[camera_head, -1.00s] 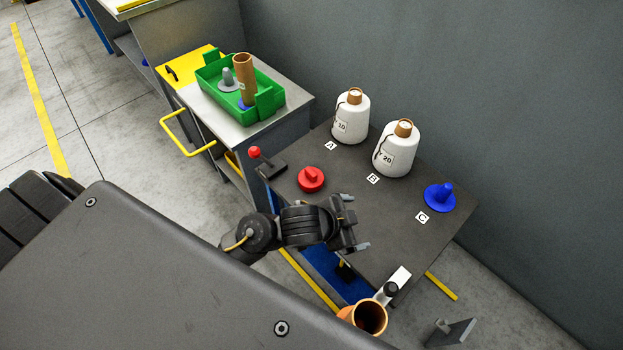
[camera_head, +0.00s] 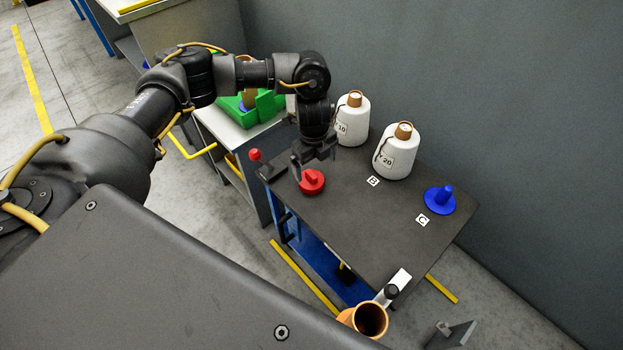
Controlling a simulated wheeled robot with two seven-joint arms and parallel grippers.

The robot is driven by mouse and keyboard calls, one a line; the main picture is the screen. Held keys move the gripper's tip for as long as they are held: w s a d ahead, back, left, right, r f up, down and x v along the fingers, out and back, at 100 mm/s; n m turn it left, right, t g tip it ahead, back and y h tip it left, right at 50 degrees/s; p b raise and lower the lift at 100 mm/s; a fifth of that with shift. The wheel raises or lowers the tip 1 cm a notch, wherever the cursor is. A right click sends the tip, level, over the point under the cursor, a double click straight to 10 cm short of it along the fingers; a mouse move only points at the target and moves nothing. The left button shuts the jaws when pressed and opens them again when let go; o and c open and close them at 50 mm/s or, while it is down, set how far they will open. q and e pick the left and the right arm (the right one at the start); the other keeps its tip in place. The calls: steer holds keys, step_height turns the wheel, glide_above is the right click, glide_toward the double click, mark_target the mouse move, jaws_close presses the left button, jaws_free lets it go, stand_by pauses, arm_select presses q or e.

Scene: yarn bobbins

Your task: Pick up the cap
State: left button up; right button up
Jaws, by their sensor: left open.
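A red cap (camera_head: 312,183) with a raised grip lies on the dark table top (camera_head: 345,215), near its left side. A blue cap (camera_head: 440,201) with an upright peg lies at the right, by the label C. My left gripper (camera_head: 315,163) points down just above and behind the red cap in the picture, fingers apart and nothing between them. One finger overlaps the red cap's edge in the picture; I cannot tell whether they touch. My right gripper does not show.
Two white yarn bobbins (camera_head: 353,119) (camera_head: 397,152) stand close behind and right of the gripper. A green tray (camera_head: 268,106) on the side cabinet is partly hidden by my left arm. The table's middle is clear.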

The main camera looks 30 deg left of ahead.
mark_target(313, 176)
arm_select(q)
steer(key=shift+w+a+r+y, duration=0.15)
steer(key=shift+a+r, duration=0.15)
steer(key=shift+a, duration=0.2)
steer(key=shift+w+a+r+y, duration=0.15)
steer(key=shift+a+r, duration=0.1)
steer(key=shift+a, duration=0.25)
step_height(313, 176, down, 5)
steer(key=shift+s+f+b, duration=0.1)
steer(key=shift+b, duration=0.6)
steer(key=shift+d+f, duration=0.1)
steer(key=shift+f, duration=0.2)
steer(key=shift+d+f, duration=0.1)
steer(key=shift+f, duration=0.3)
steer(key=f, duration=0.3)
steer(key=shift+w+d+f+b, duration=0.15)
steer(key=shift+w+f+b, duration=0.1)
steer(key=shift+b, duration=0.1)
steer(key=shift+f, duration=0.4)
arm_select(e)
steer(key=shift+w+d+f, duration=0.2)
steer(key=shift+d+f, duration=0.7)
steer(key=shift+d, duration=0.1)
